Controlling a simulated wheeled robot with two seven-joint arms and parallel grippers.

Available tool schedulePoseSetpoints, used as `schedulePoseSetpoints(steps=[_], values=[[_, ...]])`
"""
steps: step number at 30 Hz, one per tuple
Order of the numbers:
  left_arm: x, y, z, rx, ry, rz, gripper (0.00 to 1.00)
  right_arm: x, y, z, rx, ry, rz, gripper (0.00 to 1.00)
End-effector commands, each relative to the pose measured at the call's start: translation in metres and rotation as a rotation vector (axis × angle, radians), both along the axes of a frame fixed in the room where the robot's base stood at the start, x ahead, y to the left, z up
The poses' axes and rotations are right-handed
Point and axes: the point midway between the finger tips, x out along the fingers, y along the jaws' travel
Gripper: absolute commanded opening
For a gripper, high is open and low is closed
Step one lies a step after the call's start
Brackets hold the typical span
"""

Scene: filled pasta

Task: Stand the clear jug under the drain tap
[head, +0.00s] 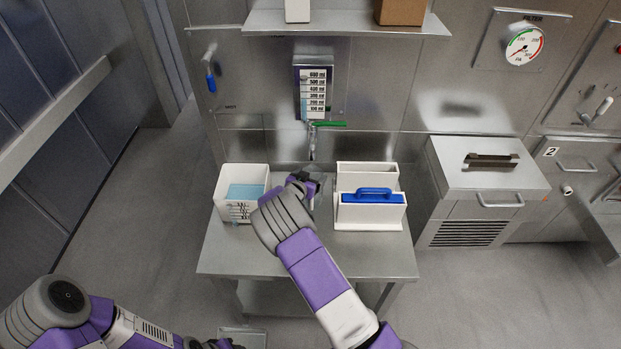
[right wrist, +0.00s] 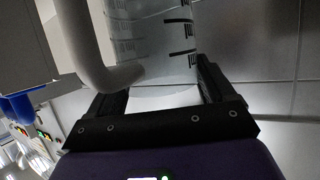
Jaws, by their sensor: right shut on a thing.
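The clear jug (right wrist: 150,45), marked with dark scale lines, is between the black fingers of my right gripper (right wrist: 160,95). A pale curved bar, seemingly its handle, runs beside it. In the head view my right gripper (head: 308,183) is low over the steel table, just in front of and below the drain tap (head: 312,141). The tap has a green lever and sits below the wall gauge. In the head view I cannot clearly make out the jug, so its exact place under the spout is unclear. My left gripper (head: 215,343) is at the bottom edge, partly cut off.
A white tub (head: 260,180) with blue content stands left on the steel table (head: 300,253). A white caddy (head: 370,216) with a blue handle stands close on the right. A steel cabinet (head: 480,178) is further right. A shelf (head: 340,25) overhangs the wall gauge (head: 314,90).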

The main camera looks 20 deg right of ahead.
Motion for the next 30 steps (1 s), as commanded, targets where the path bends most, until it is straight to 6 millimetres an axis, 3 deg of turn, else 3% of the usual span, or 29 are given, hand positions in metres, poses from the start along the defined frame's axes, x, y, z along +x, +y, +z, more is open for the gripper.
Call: schedulePoseSetpoints(steps=[9,10,12,22,30], values=[[0.0,0.0,-0.002,0.0,0.0,0.0,0.43,0.0,0.0,-0.003,0.0,-0.001,0.0,0.32],[0.0,0.0,-0.002,0.0,0.0,0.0,0.43,0.0,0.0,-0.002,0.001,-0.001,0.0,0.87],[0.0,0.0,-0.001,0.0,0.0,0.0,0.43,0.0,0.0,-0.002,0.001,-0.001,0.0,0.98],[0.0,0.0,0.003,0.0,0.0,0.0,0.43,0.0,0.0,0.004,0.001,-0.001,0.0,1.0],[0.0,0.0,0.009,0.0,0.0,0.0,0.43,-0.03,0.035,0.022,0.002,0.0,0.003,1.0]])
